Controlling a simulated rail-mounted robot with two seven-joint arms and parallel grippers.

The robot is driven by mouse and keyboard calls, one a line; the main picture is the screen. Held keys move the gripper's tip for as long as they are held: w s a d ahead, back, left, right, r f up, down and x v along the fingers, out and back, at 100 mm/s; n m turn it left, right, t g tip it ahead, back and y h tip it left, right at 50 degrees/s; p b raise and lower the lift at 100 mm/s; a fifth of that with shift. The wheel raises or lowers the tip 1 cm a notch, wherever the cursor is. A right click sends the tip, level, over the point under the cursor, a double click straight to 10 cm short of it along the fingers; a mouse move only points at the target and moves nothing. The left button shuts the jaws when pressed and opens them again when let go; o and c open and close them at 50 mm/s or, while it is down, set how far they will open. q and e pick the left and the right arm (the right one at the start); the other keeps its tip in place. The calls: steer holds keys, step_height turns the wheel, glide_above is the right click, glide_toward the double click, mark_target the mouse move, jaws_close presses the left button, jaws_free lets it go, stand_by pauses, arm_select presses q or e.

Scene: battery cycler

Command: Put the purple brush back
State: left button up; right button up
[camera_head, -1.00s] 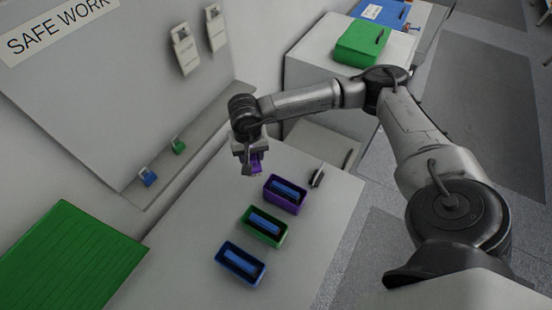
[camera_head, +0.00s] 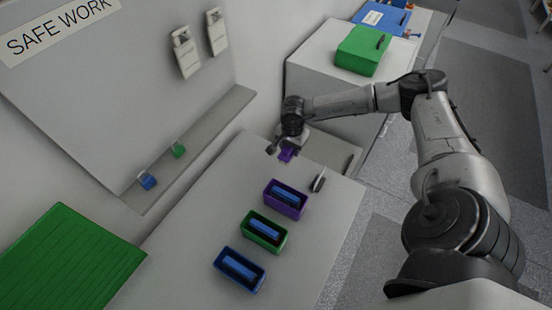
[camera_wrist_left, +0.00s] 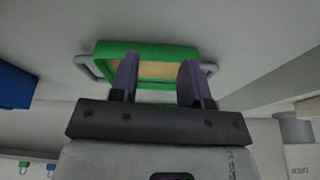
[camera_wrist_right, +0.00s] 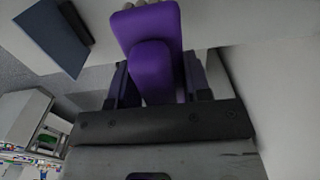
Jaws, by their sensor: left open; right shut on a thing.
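My right gripper (camera_head: 287,149) is shut on the purple brush (camera_head: 286,156), above the far end of the grey table. In the right wrist view the brush (camera_wrist_right: 152,55) fills the space between the fingers as a rounded purple block; its bristles cannot be made out clearly. A small blue item (camera_head: 147,181) and a small green item (camera_head: 178,151) are at the ledge along the wall panel, perhaps the other brushes. My left gripper (camera_wrist_left: 158,80) is open and empty; it is out of the head view. A green-rimmed container with grey handles (camera_wrist_left: 200,52) shows beyond its fingers.
A purple bin (camera_head: 271,196), a green bin (camera_head: 249,227) and a blue bin (camera_head: 221,262) stand in a row on the table (camera_head: 190,245), each holding blue pieces. A small dark-and-white item (camera_head: 318,184) lies near the right edge. Green (camera_head: 360,52) and blue cases stand behind.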

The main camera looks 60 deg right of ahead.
glide_above(276, 165)
step_height(276, 165, down, 3)
steer(key=shift+f, duration=0.1)
steer(key=shift+d+f+p, duration=0.1)
steer(key=shift+f+p, duration=0.25)
steer(key=shift+f, duration=1.55)
steer(key=shift+f, duration=0.15)
steer(key=o, duration=0.9)
step_height(276, 165, up, 12)
steer(key=shift+r+b, duration=0.2)
steer(key=shift+b, duration=0.25)
